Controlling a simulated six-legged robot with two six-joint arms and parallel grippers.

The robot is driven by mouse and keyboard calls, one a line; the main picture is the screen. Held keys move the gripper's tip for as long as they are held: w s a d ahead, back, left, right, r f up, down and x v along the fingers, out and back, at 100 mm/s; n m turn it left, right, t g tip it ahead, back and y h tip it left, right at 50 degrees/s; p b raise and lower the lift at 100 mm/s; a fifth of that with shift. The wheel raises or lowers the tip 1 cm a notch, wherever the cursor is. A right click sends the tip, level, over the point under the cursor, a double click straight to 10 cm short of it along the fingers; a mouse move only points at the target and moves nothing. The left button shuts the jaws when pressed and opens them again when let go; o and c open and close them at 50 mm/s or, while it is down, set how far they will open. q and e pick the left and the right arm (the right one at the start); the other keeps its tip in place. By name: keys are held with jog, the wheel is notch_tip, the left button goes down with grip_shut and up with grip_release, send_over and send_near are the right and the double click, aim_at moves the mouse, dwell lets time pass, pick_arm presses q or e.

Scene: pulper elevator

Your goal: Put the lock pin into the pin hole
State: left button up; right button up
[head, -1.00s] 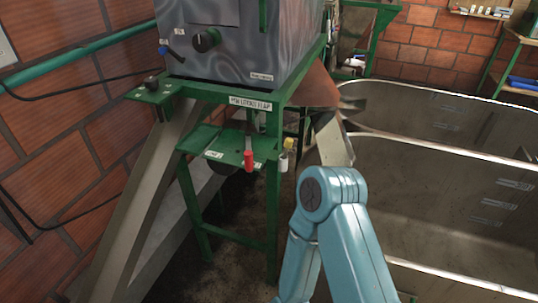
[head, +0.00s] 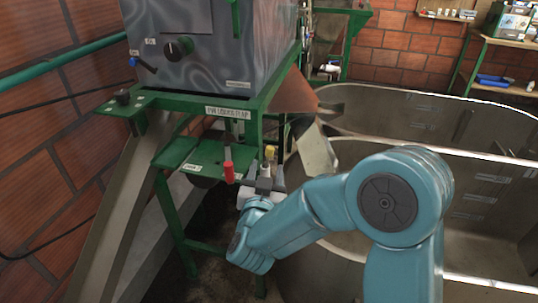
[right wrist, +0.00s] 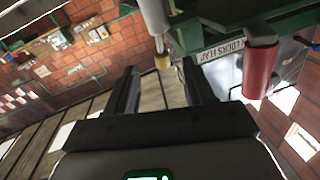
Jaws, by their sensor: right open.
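A small yellow-ended piece (head: 270,152), which looks like the lock pin, is at the right front corner of the green stand. In the right wrist view it is a pale cylinder (right wrist: 153,14) with a yellow end (right wrist: 162,61). My right gripper (head: 265,177) is open, just below and in front of it. In the right wrist view the open fingers (right wrist: 160,78) point toward it, with the yellow end between their tips and nothing held. The pin hole cannot be made out. A label reading "PIN LOCKS FLAP" (head: 228,112) is on the stand's upper rail. My left gripper is not in view.
A red-handled lever (head: 228,166) hangs close left of my right gripper and is near the right finger in the right wrist view (right wrist: 260,70). A green shelf (head: 205,160) is behind it. A grey machine box stands above. Large metal tanks (head: 470,160) fill the right.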

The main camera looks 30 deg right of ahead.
aim_at(269, 157)
jog(key=x, duration=0.3)
jog(key=shift+w+d, duration=0.1)
jog(key=shift+w, duration=0.05)
jog(key=p+x, duration=0.1)
jog(key=x, duration=0.3)
jog(key=shift+w+d+r+p, duration=0.2)
jog(key=shift+p, duration=0.15)
jog(key=shift+w+d, duration=0.2)
jog(key=shift+w, duration=0.1)
jog(key=shift+c, duration=0.3)
grip_shut()
